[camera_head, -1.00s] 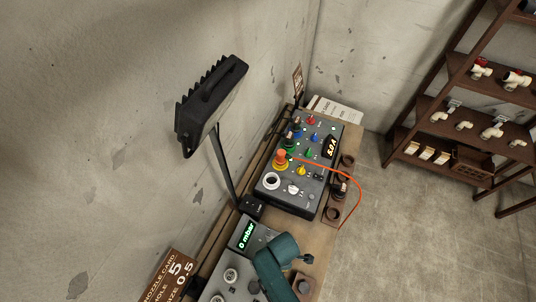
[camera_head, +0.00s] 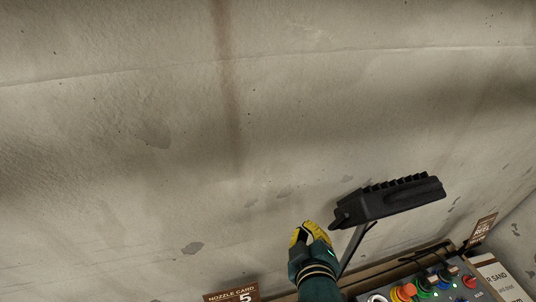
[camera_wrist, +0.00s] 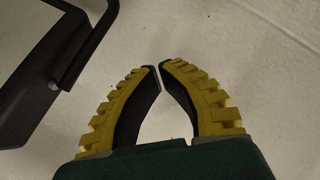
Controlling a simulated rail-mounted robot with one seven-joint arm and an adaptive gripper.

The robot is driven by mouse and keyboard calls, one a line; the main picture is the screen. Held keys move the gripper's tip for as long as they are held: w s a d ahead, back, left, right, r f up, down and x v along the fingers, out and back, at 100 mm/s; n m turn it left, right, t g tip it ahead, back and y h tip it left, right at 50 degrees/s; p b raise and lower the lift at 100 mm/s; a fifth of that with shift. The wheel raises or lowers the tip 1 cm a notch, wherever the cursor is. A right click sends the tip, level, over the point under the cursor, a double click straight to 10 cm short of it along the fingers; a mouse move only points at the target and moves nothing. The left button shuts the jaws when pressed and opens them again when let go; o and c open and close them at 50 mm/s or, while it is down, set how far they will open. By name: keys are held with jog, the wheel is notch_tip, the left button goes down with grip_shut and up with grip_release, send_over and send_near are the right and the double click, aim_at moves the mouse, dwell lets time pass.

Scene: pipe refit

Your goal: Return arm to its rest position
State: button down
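My gripper (camera_head: 310,228) has yellow ribbed fingers on a dark green wrist. In the head view it is raised in front of the wall, just left of the black lamp (camera_head: 390,200). In the wrist view my gripper's fingertips (camera_wrist: 160,66) come together with only a narrow gap, and nothing is held between them. Most of my arm is cut off by the lower edge of the head view.
The lamp stands on a thin pole close to my wrist; its dark frame also shows in the wrist view (camera_wrist: 88,50). A control panel (camera_head: 450,294) with coloured knobs lies at lower right. A nozzle card (camera_head: 232,296) is at the bottom. The wall above is bare.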

jog(key=s+r+m+t, duration=0.3)
jog(key=r, duration=0.6)
jog(key=s+a+r+m+t, duration=0.1)
jog(key=s+r+m+t, duration=0.2)
jog(key=r, duration=0.6)
jog(key=s+a+r+m+t, duration=0.1)
jog(key=s+r+m+t, duration=0.1)
jog(key=r, duration=0.7)
jog(key=s+t, duration=0.1)
jog(key=s, duration=0.1)
jog(key=shift+s+a+r+m+y, duration=0.25)
jog(key=shift+s+m+y, duration=0.05)
jog(key=shift+s+m, duration=0.1)
